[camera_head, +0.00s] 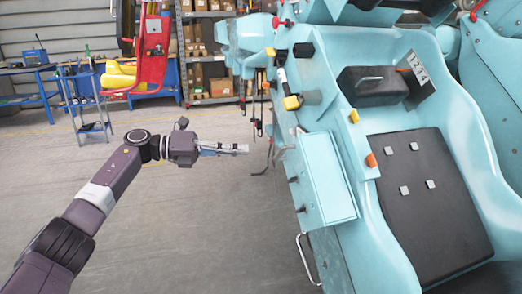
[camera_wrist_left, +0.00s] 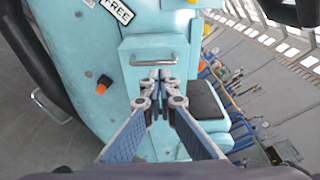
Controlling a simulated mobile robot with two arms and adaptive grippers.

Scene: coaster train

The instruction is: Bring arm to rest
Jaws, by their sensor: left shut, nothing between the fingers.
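My left arm comes in from the left in the head view. Its left gripper (camera_head: 236,149) points right, held in the air over the grey floor. It is shut and holds nothing. In the left wrist view the two fingers of the left gripper (camera_wrist_left: 155,80) meet in front of a turquoise surface with a grey handle. The turquoise coaster car (camera_head: 325,185) stands to the right of the gripper, with a visible gap between them in the head view. My right gripper is in neither view.
The car has a black seat pad (camera_head: 425,200) and a grab handle (camera_head: 307,258) on its near side. A blue workbench (camera_head: 35,90), a small blue cart (camera_head: 88,110) and shelves with boxes (camera_head: 208,60) stand at the back. The floor around my left arm is clear.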

